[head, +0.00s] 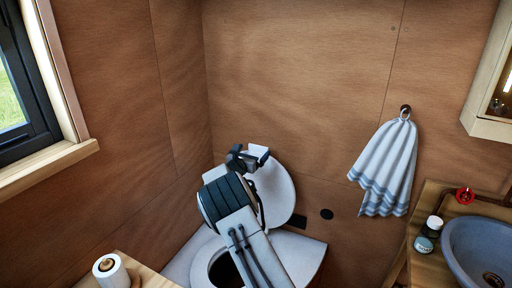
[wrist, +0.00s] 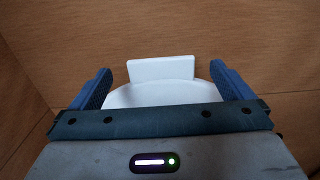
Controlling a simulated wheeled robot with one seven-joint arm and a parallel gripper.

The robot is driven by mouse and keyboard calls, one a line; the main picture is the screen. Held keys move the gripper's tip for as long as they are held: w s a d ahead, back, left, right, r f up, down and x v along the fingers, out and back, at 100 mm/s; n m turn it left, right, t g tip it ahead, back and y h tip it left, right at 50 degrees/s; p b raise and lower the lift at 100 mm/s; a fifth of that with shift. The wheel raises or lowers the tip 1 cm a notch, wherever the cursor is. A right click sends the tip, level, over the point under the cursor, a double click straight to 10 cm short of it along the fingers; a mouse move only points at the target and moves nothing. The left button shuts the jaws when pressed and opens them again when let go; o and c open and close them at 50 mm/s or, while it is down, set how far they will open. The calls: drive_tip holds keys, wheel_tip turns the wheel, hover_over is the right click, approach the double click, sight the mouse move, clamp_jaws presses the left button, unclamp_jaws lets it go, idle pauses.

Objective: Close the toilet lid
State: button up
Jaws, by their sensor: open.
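The toilet lid (head: 277,187) is a white rounded panel standing raised against the wood wall in the head view. Below it is the white toilet (head: 299,255) with a dark round opening, partly hidden by my arm. My gripper (head: 248,154) is in front of the lid's upper part. In the wrist view my gripper (wrist: 160,88) has its two blue fingers spread wide and nothing held between them. The lid's rounded edge (wrist: 160,95) shows beyond and between the fingers, with a white rectangular block (wrist: 161,69) above it. I cannot tell whether a finger touches the lid.
A toilet paper roll (head: 109,270) stands on a wooden ledge at lower left. A striped towel (head: 388,166) hangs on the wall to the right. A wooden counter with a small bottle (head: 428,234) and a grey basin (head: 480,250) is at lower right. A window (head: 28,85) is at left.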

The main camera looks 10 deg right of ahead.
sight(258, 146)
drive_tip(key=shift+x, duration=1.6)
